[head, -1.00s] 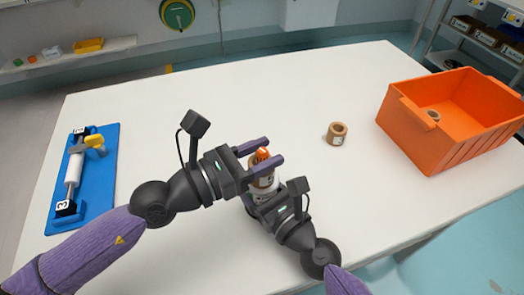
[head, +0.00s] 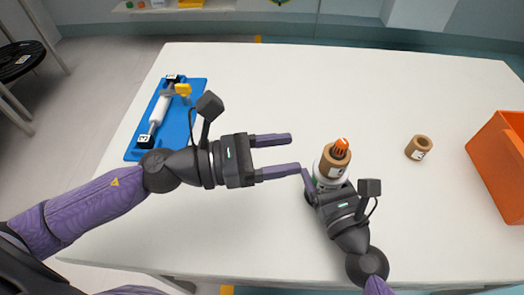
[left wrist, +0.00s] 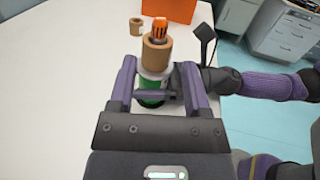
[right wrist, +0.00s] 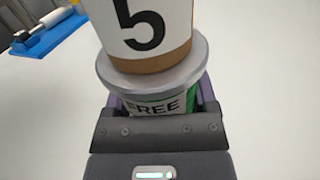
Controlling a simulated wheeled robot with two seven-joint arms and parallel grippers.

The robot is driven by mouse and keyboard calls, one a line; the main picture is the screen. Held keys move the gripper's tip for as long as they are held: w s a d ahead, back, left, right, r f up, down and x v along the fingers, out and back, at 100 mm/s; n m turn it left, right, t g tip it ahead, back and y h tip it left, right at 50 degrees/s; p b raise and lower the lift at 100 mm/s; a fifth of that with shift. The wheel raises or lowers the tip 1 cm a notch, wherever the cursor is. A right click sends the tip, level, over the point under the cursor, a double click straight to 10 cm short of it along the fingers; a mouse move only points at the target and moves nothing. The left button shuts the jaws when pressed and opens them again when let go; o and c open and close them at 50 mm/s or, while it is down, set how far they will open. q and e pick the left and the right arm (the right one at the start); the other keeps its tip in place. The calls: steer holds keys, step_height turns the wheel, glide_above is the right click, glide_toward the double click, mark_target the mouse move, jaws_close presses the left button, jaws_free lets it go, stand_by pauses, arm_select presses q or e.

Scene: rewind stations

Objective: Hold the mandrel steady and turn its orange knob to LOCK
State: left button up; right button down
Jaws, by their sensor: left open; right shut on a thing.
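The mandrel stands upright on the white table, carrying a brown core (head: 329,165) marked 5. Its orange knob (head: 341,148) sits on top; the knob's setting cannot be read. In the right wrist view a grey flange (right wrist: 153,66) lies under the core, with a green band and the word FREE (right wrist: 155,107) below it. My right gripper (head: 325,187) is shut on the mandrel below the flange. My left gripper (head: 295,153) is open and empty, left of the knob and apart from it. The knob also shows beyond its fingers in the left wrist view (left wrist: 160,29).
A loose brown core (head: 419,148) stands to the right of the mandrel. An orange crate (head: 500,160) is at the right edge. A blue tray (head: 178,128) with a white roller and yellow handle (head: 183,90) lies at the left. The table's back middle is clear.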

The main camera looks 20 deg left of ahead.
arm_select(q)
steer(key=v, duration=0.2)
steer(key=shift+s+a, duration=0.2)
steer(key=shift+a, duration=0.1)
steer(key=m+g+h, duration=0.3)
steer(key=m+g, duration=0.3)
steer(key=g, duration=0.3)
glide_toward(343, 141)
steer(key=d, duration=1)
steer(key=shift+w+f, duration=0.1)
steer(key=shift+f, duration=0.2)
jaws_close()
